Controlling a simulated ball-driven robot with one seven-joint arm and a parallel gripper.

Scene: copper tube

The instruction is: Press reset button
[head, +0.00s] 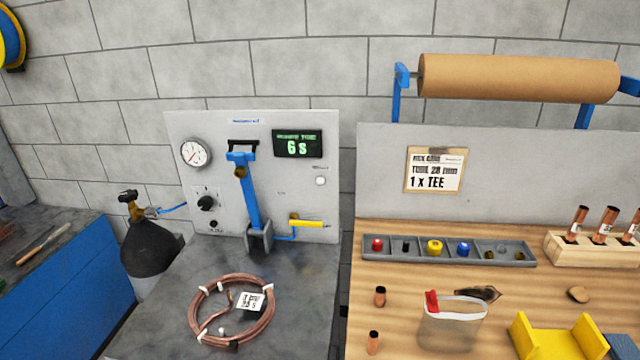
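A grey upright test panel (280,215) stands at the back of the dark bench. A small white round button (320,181) sits on its right side, below the green display (297,143) that reads "6 s". A tiny label above the button is too small to read, so I cannot confirm it is the reset button. A small dark round part (213,224) sits lower left, below a black knob (205,203). A pressure gauge (195,153) is at the upper left of the panel. My gripper is not in view.
A blue lever (249,195) rises in front of the panel, left of the white button. A yellow-handled valve (306,222) is below the button. A copper coil (231,310) lies on the dark bench (180,300). A wooden bench (400,285) with parts is to the right.

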